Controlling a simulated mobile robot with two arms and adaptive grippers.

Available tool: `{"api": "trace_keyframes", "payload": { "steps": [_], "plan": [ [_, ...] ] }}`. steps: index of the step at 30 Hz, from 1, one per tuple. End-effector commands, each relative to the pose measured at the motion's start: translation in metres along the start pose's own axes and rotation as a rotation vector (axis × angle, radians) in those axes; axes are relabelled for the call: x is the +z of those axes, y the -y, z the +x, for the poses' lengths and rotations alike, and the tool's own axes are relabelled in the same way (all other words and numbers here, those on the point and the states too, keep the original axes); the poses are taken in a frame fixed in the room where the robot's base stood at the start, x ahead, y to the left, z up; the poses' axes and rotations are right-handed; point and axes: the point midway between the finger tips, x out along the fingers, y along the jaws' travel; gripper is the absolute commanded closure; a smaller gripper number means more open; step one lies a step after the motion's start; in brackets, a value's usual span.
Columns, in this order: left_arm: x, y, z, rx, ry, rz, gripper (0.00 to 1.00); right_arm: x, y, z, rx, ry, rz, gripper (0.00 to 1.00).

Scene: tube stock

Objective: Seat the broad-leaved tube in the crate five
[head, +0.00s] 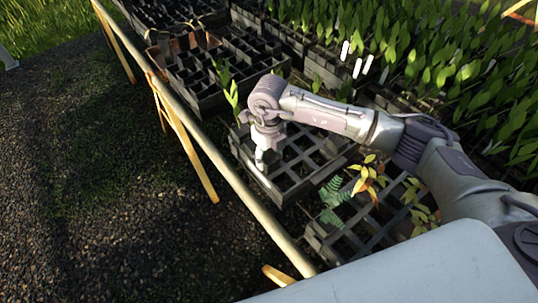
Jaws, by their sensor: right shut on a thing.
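My right gripper (260,163) points down over the near-middle black crate (283,186), low at its left part. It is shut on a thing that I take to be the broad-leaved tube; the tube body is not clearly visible. Broad green leaves (232,96) stand upright just left of my right wrist. I cannot tell from this view whether their stem runs into the grip or into the crate's corner. Most of this crate's square cells look empty. No crate number is readable. My left gripper is not in view.
A nearer crate (316,240) holds a fern and yellow-orange leafed plants (368,172). Mostly empty crates (205,80) stand behind, with dense leafy stock (430,45) and white labels at the right. A wooden rail (225,165) edges the bench; gravel lies left.

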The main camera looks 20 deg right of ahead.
Motion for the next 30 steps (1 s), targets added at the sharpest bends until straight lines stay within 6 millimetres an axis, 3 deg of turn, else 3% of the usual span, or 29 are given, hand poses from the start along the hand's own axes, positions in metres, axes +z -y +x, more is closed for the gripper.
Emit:
{"api": "trace_keyframes", "payload": {
  "steps": [25, 26, 30],
  "plan": [
    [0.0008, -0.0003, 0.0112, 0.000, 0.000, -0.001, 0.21, 0.0002, 0.0000, 0.0112, 0.000, 0.001, 0.000, 0.91],
    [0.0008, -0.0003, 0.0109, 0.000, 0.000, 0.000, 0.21, 0.0003, 0.0000, 0.0108, 0.000, 0.001, 0.000, 0.49],
    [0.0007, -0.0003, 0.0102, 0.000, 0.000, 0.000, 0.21, 0.0002, 0.0000, 0.0102, 0.000, 0.001, 0.000, 0.26]
  ]
}}
